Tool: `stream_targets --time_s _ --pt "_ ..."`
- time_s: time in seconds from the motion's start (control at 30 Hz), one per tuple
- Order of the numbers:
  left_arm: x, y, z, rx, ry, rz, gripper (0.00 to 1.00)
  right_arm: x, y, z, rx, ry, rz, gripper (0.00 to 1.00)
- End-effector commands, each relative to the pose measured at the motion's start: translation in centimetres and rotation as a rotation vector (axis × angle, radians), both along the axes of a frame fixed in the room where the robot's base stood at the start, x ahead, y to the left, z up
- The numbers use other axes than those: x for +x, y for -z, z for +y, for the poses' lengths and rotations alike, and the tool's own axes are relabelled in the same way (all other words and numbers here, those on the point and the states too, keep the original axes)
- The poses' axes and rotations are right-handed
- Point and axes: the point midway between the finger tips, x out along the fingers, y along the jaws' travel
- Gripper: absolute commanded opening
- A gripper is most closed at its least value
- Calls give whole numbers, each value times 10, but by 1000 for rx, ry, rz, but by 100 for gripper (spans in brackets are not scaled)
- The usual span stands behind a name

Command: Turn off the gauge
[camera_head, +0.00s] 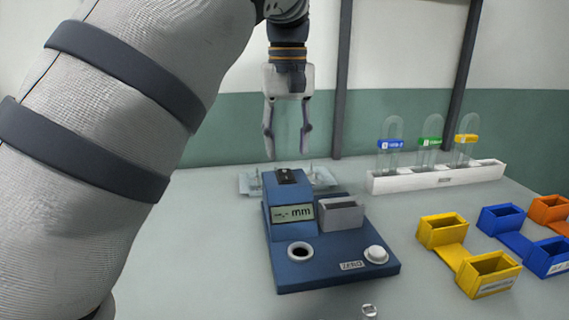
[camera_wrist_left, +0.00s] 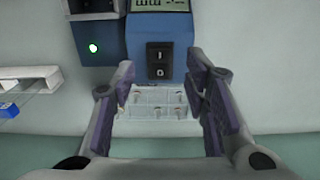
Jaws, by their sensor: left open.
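The blue gauge (camera_head: 330,262) stands on the table, with a small display (camera_head: 293,212) reading "mm", a grey block, a round port and a white knob. A black rocker switch (camera_head: 287,176) sits on top of its back part. In the left wrist view the switch (camera_wrist_left: 159,61) carries two marks, and a green light (camera_wrist_left: 93,48) glows beside it. My left gripper (camera_head: 287,145) is open and points down above and behind the switch, apart from it. In the left wrist view its fingers (camera_wrist_left: 162,100) are spread, with nothing between them. My right gripper is not in view.
A clear tray (camera_head: 245,184) with small items lies behind the gauge. Yellow (camera_head: 443,229), blue (camera_head: 502,219) and orange (camera_head: 549,208) bins are at the right. The table's left side is mostly hidden by my arm.

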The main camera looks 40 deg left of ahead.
Motion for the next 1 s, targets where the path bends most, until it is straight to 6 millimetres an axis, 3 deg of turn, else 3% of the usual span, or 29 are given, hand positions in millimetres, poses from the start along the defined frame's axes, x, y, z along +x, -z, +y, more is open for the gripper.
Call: stream_targets --time_s 0.23,0.57,0.77,1.0 --pt "-1 44 0 0 0 -3 42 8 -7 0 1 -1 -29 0" --pt "0 55 0 1 0 -1 42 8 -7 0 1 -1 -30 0" --pt "0 55 0 0 0 -1 1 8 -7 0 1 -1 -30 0" --pt "4 59 1 -39 1 33 0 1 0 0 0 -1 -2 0"
